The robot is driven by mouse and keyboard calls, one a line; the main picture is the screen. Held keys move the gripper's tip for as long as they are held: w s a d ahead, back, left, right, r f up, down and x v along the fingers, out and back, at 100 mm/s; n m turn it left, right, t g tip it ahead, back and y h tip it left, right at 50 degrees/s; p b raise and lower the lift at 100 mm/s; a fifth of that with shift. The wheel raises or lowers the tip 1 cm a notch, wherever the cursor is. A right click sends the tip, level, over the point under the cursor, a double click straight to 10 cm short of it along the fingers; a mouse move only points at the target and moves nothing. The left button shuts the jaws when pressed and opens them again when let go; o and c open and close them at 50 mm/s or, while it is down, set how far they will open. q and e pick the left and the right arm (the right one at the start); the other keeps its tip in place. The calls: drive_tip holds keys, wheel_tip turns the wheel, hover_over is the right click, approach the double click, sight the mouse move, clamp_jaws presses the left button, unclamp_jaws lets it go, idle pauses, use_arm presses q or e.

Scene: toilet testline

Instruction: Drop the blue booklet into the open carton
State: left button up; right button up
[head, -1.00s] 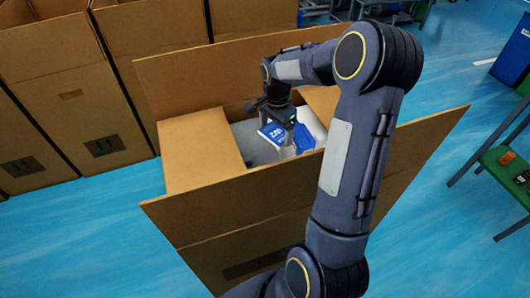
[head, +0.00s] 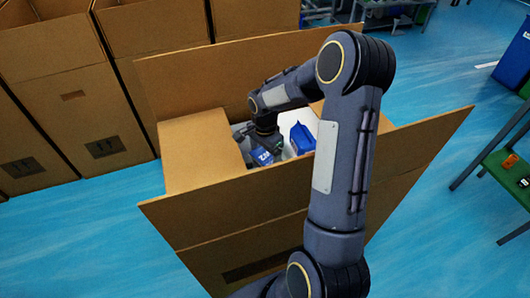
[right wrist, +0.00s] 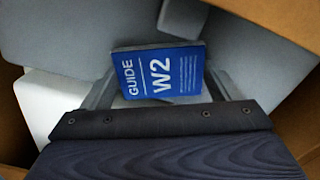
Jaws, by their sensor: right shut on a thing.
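The blue booklet (right wrist: 178,72), with white "GUIDE W2" lettering, is between the fingers of my right gripper (right wrist: 160,88) in the right wrist view. My right gripper is shut on it. In the head view the right gripper (head: 264,142) is down inside the open carton (head: 235,205), below its raised flaps, and a small part of the booklet (head: 262,157) shows under it. Grey and white surfaces lie below the booklet in the right wrist view. I cannot tell whether the booklet touches them. My left gripper is not in view.
Another blue item (head: 302,139) sits in the carton, right of the gripper. The carton's flaps (head: 200,150) stand around the opening. More cartons (head: 75,100) stand at the left. A green-topped table (head: 508,170) is at the right. Blue floor is clear between.

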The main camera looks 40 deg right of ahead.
sight(265, 156)
drive_tip(key=shift+f, duration=0.25)
drive_tip(key=o, duration=0.9)
drive_tip(key=shift+r, duration=0.15)
drive_tip(key=shift+r+p, duration=0.3)
wheel_tip(265, 156, up, 12)
drive_tip(key=shift+f+p, duration=0.1)
drive_tip(key=shift+p, duration=0.5)
